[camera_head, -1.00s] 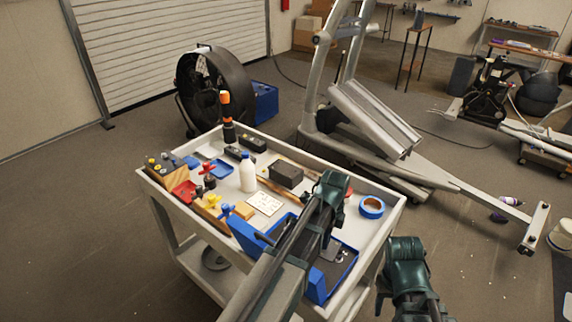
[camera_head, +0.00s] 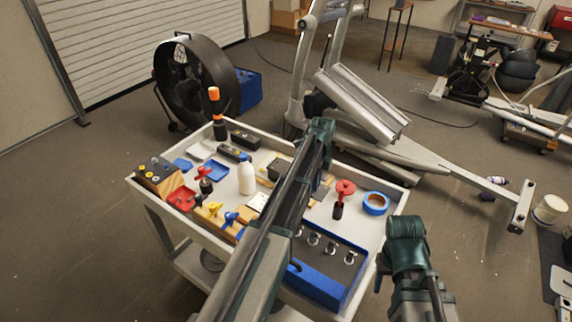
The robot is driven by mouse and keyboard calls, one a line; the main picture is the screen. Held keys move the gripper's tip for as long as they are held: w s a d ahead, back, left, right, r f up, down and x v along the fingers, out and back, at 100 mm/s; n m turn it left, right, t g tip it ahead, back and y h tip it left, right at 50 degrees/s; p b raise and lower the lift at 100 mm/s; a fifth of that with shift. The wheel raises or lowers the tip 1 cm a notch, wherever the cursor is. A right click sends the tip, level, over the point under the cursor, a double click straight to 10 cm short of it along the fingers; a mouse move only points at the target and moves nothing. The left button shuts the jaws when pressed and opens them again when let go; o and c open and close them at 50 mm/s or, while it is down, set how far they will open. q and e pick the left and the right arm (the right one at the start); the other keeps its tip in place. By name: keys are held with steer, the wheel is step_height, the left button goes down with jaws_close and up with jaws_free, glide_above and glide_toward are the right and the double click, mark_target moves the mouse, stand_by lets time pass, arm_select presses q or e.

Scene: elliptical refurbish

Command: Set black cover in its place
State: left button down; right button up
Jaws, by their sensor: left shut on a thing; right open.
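The black cover (camera_head: 279,168) looks like a dark block above the middle of the white cart, partly hidden behind my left arm. My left gripper (camera_head: 322,186) reaches over the cart from the lower left, just right of the block. It is shut on the cover, though my arm hides most of the grip. I cannot tell whether the cover touches the cart top. My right gripper (camera_head: 405,235) is open and empty, low beside the cart's right edge. The elliptical frame (camera_head: 365,105) stands behind the cart, with grey rails sloping down to the right.
The cart's rim (camera_head: 160,208) surrounds a white bottle (camera_head: 246,178), blue tape (camera_head: 376,203), a red-topped tool (camera_head: 343,192) and an open blue toolbox (camera_head: 320,282). A large fan (camera_head: 200,80) stands behind left.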

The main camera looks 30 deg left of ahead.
arm_select(q)
steer(key=shift+w+a+r, duration=0.2)
steer(key=shift+w+a, duration=0.25)
steer(key=shift+w, duration=0.1)
steer(key=shift+w+a+r, duration=0.15)
steer(key=shift+w+a, duration=0.3)
steer(key=shift+w, duration=0.1)
steer(key=w+a, duration=0.2)
steer(key=a, duration=0.1)
steer(key=w+a+f, duration=0.1)
steer(key=w+a, duration=0.2)
steer(key=a, duration=0.1)
steer(key=w+a+b, duration=0.1)
steer(key=w+a, duration=0.1)
steer(key=a, duration=0.2)
steer(key=shift+w+a+f, duration=0.1)
steer(key=shift+w+f, duration=0.05)
steer(key=shift+w+a, duration=0.25)
steer(key=shift+a, duration=0.05)
steer(key=shift+w+a+f+b, duration=0.3)
steer(key=shift+a, duration=0.15)
steer(key=shift+w+a+f+b, duration=0.25)
steer(key=shift+a+b, duration=0.05)
steer(key=shift+a, duration=0.15)
step_height(320, 180, down, 3)
steer(key=b, duration=0.3)
steer(key=shift+d, duration=0.15)
steer(key=shift+s+r, duration=0.1)
steer(key=shift+r, duration=0.1)
